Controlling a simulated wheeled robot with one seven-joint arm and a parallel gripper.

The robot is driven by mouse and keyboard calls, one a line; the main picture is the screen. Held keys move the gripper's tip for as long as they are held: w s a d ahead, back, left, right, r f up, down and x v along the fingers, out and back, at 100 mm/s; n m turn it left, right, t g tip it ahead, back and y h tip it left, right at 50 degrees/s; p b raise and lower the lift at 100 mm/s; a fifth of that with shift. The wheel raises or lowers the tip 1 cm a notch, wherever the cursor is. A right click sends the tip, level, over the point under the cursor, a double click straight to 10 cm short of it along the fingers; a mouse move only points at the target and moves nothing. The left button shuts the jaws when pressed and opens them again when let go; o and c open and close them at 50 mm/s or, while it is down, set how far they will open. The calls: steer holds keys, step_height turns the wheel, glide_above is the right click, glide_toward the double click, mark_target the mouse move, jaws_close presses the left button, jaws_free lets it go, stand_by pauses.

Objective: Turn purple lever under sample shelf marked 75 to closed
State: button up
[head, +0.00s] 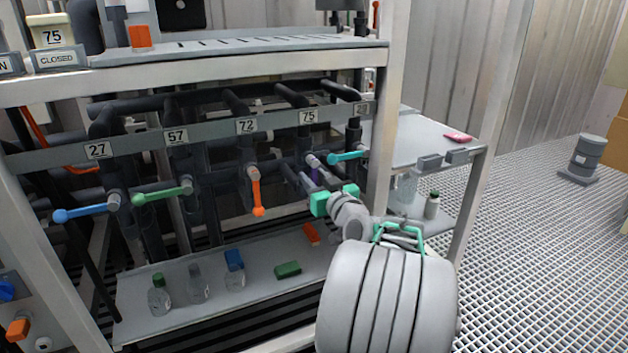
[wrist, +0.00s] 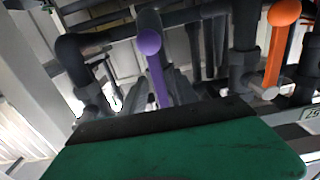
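The purple lever (head: 315,176) sits below the label 75 (head: 308,116) on the pipe rack and is mostly hidden by my gripper in the head view. In the wrist view the purple lever (wrist: 155,68) shows its round knob and shaft, with its lower end in the picture near the grey fingers. It runs roughly parallel to the orange lever (head: 257,192), which hangs down. My gripper (head: 306,179), with green parts at its base, reaches in at the lever. Its fingers look apart, on either side of the lever; contact cannot be told.
Blue (head: 86,212), green (head: 162,194) and cyan (head: 348,156) levers point sideways nearby. A lower shelf (head: 200,315) holds bottles and coloured blocks. A white post (head: 393,110) stands just right of the valves. A signboard reading CLOSED (head: 57,60) is at upper left.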

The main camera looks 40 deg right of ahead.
jaws_close()
stand_by(1.4)
